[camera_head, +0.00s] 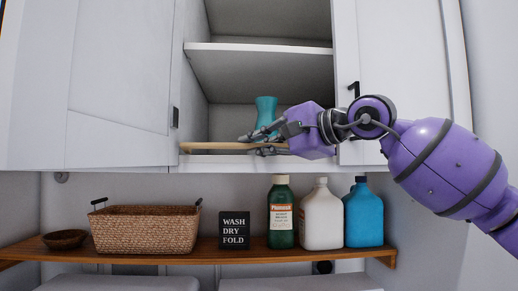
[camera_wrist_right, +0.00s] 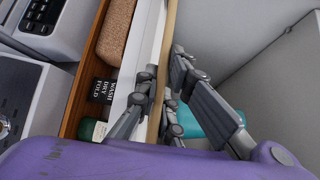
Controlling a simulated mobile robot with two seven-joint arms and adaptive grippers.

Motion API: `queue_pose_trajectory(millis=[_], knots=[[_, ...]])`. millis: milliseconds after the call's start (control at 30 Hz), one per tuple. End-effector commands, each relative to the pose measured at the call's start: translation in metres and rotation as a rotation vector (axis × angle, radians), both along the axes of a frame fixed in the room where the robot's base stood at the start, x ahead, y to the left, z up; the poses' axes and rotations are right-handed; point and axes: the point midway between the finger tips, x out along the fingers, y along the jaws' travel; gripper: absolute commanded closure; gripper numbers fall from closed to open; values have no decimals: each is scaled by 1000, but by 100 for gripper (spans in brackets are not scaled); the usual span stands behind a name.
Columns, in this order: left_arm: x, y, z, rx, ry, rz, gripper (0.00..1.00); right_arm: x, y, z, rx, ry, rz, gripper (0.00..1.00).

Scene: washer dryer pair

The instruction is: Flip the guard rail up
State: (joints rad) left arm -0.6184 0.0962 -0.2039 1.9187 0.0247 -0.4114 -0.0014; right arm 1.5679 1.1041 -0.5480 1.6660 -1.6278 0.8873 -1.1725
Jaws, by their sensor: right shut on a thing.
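The guard rail (camera_head: 212,146) is a light wooden bar across the bottom front of the open cabinet shelf. It lies level, just above the shelf's front edge. It also runs lengthwise through the right wrist view (camera_wrist_right: 167,45). My right gripper (camera_head: 257,144) reaches in from the right, with fingers above and below the rail near its right part. In the right wrist view, the fingers (camera_wrist_right: 162,72) lie on both sides of the rail and are shut on it. The rail's right end is hidden behind my gripper. My left gripper is not in view.
A teal vase (camera_head: 265,114) stands on the shelf behind the rail, close to my fingers. Cabinet doors (camera_head: 120,80) flank the opening. Below, a wooden shelf (camera_head: 70,246) holds a wicker basket (camera_head: 145,230), a black sign (camera_head: 234,230) and several bottles (camera_head: 321,215).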

Motion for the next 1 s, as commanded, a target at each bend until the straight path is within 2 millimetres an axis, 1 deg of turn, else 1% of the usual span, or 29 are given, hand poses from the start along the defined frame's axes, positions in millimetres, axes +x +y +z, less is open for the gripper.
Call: queue_pose_trajectory(millis=[33,100,400,600,800,1000], knots=[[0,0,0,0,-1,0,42,-1,0,6,3,22,-1,100],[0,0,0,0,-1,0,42,0,0,9,4,72,0,100],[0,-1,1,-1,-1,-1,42,5,0,20,5,296,-1,100],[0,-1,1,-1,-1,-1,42,8,0,25,5,411,0,100],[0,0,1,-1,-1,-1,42,11,0,27,5,480,-1,100],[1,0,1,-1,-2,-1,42,11,0,28,5,503,-1,100]])
